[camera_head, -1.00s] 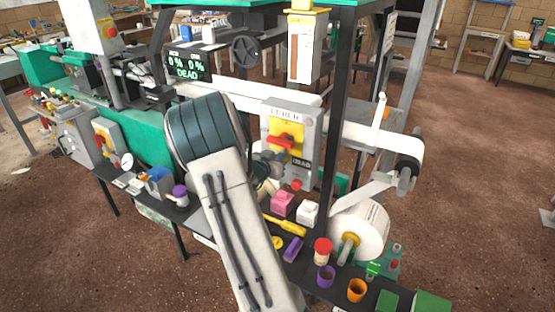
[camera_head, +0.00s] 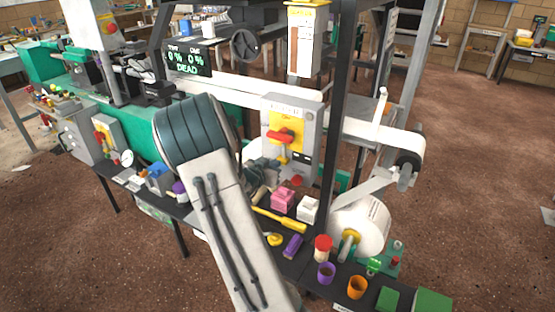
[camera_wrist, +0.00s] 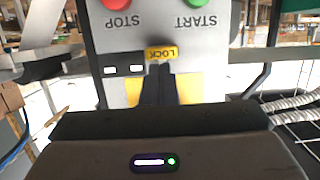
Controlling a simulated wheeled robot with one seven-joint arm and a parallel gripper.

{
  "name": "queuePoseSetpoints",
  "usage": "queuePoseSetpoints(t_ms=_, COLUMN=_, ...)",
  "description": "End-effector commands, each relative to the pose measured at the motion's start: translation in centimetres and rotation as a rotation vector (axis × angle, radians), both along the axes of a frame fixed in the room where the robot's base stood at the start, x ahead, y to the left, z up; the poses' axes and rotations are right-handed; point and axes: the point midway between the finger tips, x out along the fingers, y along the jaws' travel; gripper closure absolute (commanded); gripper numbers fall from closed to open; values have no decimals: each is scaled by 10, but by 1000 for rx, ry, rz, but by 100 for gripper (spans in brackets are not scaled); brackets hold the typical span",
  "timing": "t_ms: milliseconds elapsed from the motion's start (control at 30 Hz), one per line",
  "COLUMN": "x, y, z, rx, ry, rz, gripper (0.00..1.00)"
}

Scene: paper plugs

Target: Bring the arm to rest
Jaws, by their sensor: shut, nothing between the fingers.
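My arm (camera_head: 225,205) crosses the middle of the head view, its dark ribbed elbow up and its pale link running down to the bottom edge. My gripper is mostly hidden behind it there; dark grey parts show beside the switch box. In the wrist view my gripper (camera_wrist: 159,88) has its two black fingers together, with nothing between them. They point at a grey panel (camera_wrist: 120,52), seen upside down, with a red STOP button (camera_wrist: 118,4), a green START button (camera_wrist: 201,4) and a yellow LOCK label (camera_wrist: 161,53). Whether the fingertips touch the panel I cannot tell.
A grey switch box (camera_head: 307,125) with a red handle (camera_head: 281,137) stands just right of my arm. Pink (camera_head: 284,199) and white (camera_head: 308,209) blocks, a yellow tool (camera_head: 280,220) and cups lie on the black bench. A paper roll (camera_head: 362,225) is at the right.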

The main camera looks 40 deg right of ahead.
Motion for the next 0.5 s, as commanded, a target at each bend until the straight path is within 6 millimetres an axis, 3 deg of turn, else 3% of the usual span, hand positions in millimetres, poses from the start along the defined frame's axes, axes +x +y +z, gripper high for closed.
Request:
queuePoseSetpoints(t_ms=200, x=-14, y=30, z=20, rx=-8, ry=-7, rz=-13, gripper=100)
queuePoseSetpoints(t_ms=500, x=-23, y=51, z=25, rx=-12, ry=-11, rz=-21, gripper=100)
